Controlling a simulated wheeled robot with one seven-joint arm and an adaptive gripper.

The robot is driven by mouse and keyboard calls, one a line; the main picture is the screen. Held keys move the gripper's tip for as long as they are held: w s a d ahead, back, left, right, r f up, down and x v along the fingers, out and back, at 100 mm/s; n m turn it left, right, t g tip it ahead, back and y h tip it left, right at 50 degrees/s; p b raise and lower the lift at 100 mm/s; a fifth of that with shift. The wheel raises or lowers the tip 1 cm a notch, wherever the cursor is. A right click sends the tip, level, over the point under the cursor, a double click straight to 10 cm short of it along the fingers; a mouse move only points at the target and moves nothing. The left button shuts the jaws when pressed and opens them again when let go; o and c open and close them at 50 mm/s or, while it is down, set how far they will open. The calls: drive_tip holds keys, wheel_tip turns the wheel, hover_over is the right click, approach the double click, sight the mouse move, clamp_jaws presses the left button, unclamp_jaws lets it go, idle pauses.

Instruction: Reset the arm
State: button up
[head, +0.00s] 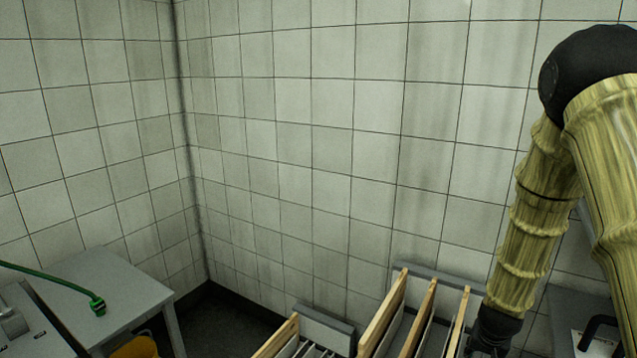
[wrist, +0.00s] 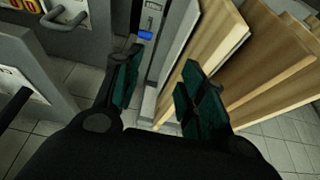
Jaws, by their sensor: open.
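My gripper (wrist: 155,92) is open in the wrist view, its two dark green finger pads apart. No object shows clearly held between them. Beyond the fingers stand several upright wooden boards (wrist: 235,60), close to the right finger. In the head view my arm comes down along the right side, and its black wrist end is low at the right, beside the boards (head: 385,318). The fingertips are hidden in the head view.
A grey table (head: 110,290) with a green hose (head: 50,277) stands at the left. A yellow bucket (head: 135,347) is partly visible below it. A grey cabinet with a handle (wrist: 65,18) is at the wrist view's upper left. Tiled walls close off the corner.

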drive_tip(key=s+a+f+n+g, duration=0.15)
drive_tip(key=s+a+f, duration=0.25)
drive_tip(key=s+f, duration=0.5)
drive_tip(key=s+a+f+n+g, duration=0.1)
drive_tip(key=s+a+f+n, duration=0.1)
drive_tip(key=s+a+f, duration=0.7)
drive_tip(key=s, duration=0.5)
drive_tip(key=s+a+f+n+g+y, duration=0.1)
drive_tip(key=s+a+f, duration=0.2)
drive_tip(key=s, duration=0.4)
drive_tip(key=s+a+f+n+y, duration=0.1)
drive_tip(key=s+a+f, duration=0.1)
drive_tip(key=s, duration=0.5)
drive_tip(key=shift+s+a+f+b, duration=0.2)
drive_tip(key=shift+s+f+b, duration=0.1)
drive_tip(key=shift+f+b, duration=0.2)
drive_tip(key=shift+d, duration=0.1)
